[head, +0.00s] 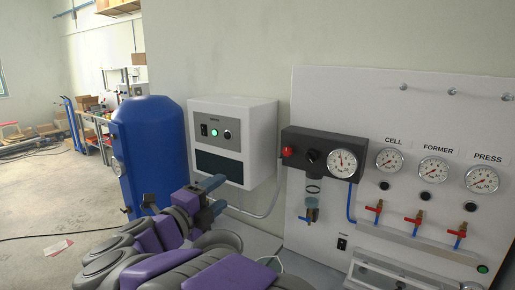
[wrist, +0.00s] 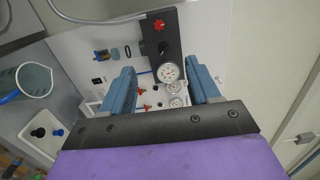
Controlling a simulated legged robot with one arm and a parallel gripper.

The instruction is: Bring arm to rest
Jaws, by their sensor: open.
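My gripper (head: 213,196) is at the end of my folded purple and grey arm, low in the middle of the head view. Its blue fingers stand apart with nothing between them, in front of the white control box. In the wrist view my gripper (wrist: 165,92) also shows two separate blue fingers with a clear gap. Through the gap I see the pressure gauges (wrist: 168,72) of the wall panel, beyond the fingertips.
A blue tank (head: 150,150) stands left of the white control box (head: 232,140). The white panel (head: 330,90) with gauges and red-handled valves fills the right. A clear container (wrist: 35,78) is at left in the wrist view. Open floor (head: 35,200) lies at left.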

